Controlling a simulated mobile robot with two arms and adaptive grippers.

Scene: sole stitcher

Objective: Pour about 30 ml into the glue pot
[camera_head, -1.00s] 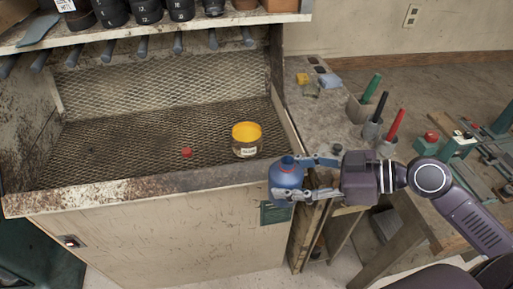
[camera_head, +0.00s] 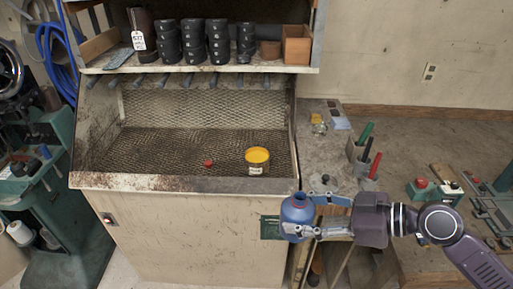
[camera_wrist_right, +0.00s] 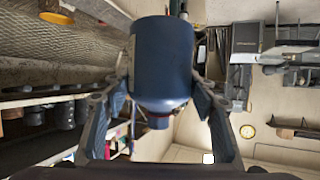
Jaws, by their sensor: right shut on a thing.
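A small jar with a yellow top (camera_head: 257,161) and a pale label, apparently the glue pot, stands upright on the mesh floor of the booth, near its front right. I cannot tell whether the yellow is a lid or contents. My right gripper (camera_head: 300,213) is shut on a blue bottle (camera_head: 296,209), held roughly upright in front of the booth's front right corner, apart from the jar and lower in the picture. The bottle (camera_wrist_right: 163,60) fills the middle of the right wrist view between the fingers. A small red cap (camera_head: 208,163) lies left of the jar. My left gripper is not in view.
The booth's front ledge (camera_head: 170,184) lies between bottle and jar. A shelf (camera_head: 200,67) with black cups overhangs the booth. Right of it, a narrow bench (camera_head: 322,150) bears tool holders with green, black and red handles. The mesh around the jar is mostly free.

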